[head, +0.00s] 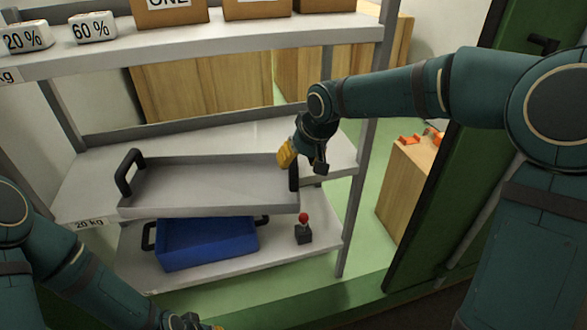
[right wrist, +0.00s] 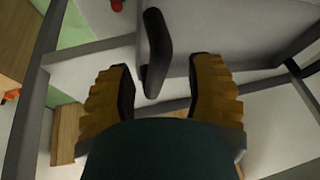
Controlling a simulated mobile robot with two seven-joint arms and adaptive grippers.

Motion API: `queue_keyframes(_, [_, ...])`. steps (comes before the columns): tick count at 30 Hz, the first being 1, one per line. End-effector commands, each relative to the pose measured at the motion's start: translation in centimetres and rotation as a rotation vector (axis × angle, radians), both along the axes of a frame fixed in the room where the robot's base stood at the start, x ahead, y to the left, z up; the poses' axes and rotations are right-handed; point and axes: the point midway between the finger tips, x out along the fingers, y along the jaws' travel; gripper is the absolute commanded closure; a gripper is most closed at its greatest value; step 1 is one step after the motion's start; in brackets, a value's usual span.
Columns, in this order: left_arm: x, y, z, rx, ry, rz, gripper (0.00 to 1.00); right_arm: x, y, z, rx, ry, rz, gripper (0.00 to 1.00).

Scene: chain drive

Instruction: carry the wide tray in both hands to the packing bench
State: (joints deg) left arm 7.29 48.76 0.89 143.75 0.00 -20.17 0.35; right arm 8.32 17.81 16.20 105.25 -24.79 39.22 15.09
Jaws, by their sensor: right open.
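The wide grey tray (head: 205,185) lies on the middle shelf, its front part over the shelf's front edge. It has a black left handle (head: 128,172) and a black right handle (head: 294,176). My right gripper (head: 303,160) is open at the right handle. In the right wrist view the handle (right wrist: 157,50) stands between the two yellow fingers of the right gripper (right wrist: 163,88), with gaps on both sides. My left gripper (head: 195,322) is at the bottom edge, below and away from the tray, mostly cut off. I cannot identify the packing bench.
A blue tray (head: 208,243) and a small device with a red knob (head: 304,225) sit on the lower shelf. The upper shelf (head: 200,50) holds boxes and white blocks above the tray. A shelf post (head: 357,200) and a wooden cabinet (head: 408,180) stand at the right.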

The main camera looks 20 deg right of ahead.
Motion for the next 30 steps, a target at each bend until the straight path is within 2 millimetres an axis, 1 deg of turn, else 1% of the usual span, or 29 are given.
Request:
queue_keyframes(1, [0.0,0.0,0.0,0.0,0.0,0.0,1.0,-0.4,-0.2,1.1,0.001,-0.005,-0.002,0.47])
queue_keyframes(3, [0.0,0.0,0.0,0.0,0.0,0.0,1.0,-0.8,-0.4,2.3,0.0,-0.005,-0.001,0.47])
queue_keyframes(6, [0.0,0.0,0.0,0.0,0.0,0.0,1.0,-1.3,-0.7,3.5,0.001,-0.004,-0.002,0.47])
queue_keyframes(9, [0.0,0.0,0.0,0.0,0.0,0.0,1.0,-1.7,-0.8,4.4,0.001,-0.002,0.0,0.47])
queue_keyframes(13, [0.0,0.0,0.0,0.0,0.0,0.0,1.0,-2.0,-0.9,4.9,0.001,0.0,0.0,0.47])
queue_keyframes(21, [0.0,0.0,0.0,0.0,0.0,0.0,1.0,-2.0,-1.0,5.0,0.001,0.0,0.0,0.47])
queue_keyframes(22, [0.0,0.0,0.0,0.0,0.0,0.0,0.84,-2.0,-1.0,5.0,0.001,0.0,0.0,0.39])
queue_keyframes(23, [0.0,0.0,0.0,0.0,0.0,0.0,0.74,-2.0,-1.0,5.0,0.001,0.0,0.0,0.39])
queue_keyframes(24, [0.0,0.0,0.0,0.0,0.0,0.0,0.6,-2.0,-1.0,5.0,0.001,0.0,0.0,0.39])
queue_keyframes(26, [0.0,0.0,0.0,0.0,0.0,0.0,0.39,-2.0,-0.9,4.9,0.001,0.0,0.0,0.39])
queue_keyframes(28, [0.1,0.1,0.1,0.001,-0.002,-0.001,0.39,-2.0,-1.0,5.0,0.0,0.0,-0.001,0.39])
queue_keyframes(30, [0.8,0.4,0.8,0.01,-0.012,-0.006,0.39,-2.1,-1.1,5.2,0.001,0.0,-0.004,0.39])
